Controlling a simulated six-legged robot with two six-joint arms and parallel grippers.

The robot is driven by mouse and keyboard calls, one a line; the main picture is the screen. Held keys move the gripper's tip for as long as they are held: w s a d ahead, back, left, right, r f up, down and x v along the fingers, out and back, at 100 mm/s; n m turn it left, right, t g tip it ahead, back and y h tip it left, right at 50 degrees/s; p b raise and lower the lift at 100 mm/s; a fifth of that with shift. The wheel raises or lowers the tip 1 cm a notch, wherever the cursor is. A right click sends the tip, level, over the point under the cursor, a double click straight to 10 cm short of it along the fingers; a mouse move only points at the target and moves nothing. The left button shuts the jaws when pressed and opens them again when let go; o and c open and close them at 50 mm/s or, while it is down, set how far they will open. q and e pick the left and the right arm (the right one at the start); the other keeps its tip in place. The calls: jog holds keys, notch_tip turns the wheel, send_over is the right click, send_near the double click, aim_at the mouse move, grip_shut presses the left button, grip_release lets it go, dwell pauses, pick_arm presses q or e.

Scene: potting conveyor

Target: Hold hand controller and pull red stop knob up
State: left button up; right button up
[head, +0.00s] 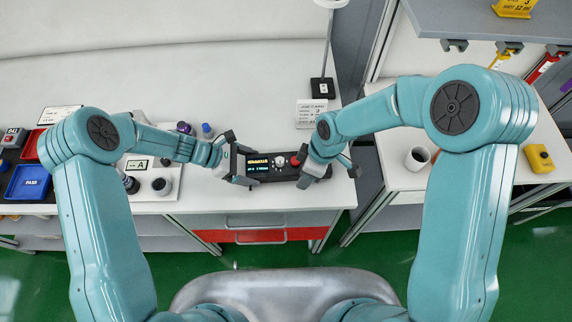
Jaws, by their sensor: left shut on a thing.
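The hand controller (274,172) is a dark box with a small lit display (258,163). It is at the front of the white bench, and I cannot tell if it touches the bench. My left gripper (238,165) is shut on the controller's left end. The red stop knob (296,160) is near the controller's right end. My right gripper (312,168) is right beside the knob and over the controller's right end. Its fingers are partly hidden by its own wrist, so I cannot tell whether they are open or touch the knob.
A white tray marked A (160,188), a blue PASS tray (28,182) and a red tray (33,145) are at the left. A white cup (417,158) and yellow box (540,157) are on the right bench.

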aim_at(295, 162)
jog(key=w+a+r+n+h, duration=0.1)
jog(key=w+r, duration=0.1)
jog(key=w+r+n+h, duration=0.1)
jog(key=w+r+n, duration=0.1)
jog(key=w+a+r+n, duration=0.1)
jog(key=w+r, duration=0.1)
jog(key=shift+a+r+n+h, duration=0.2)
jog(key=shift+a+n+h, duration=0.1)
jog(key=shift+n+h, duration=0.1)
notch_tip(295, 162, down, 8)
jog(key=shift+f, duration=0.1)
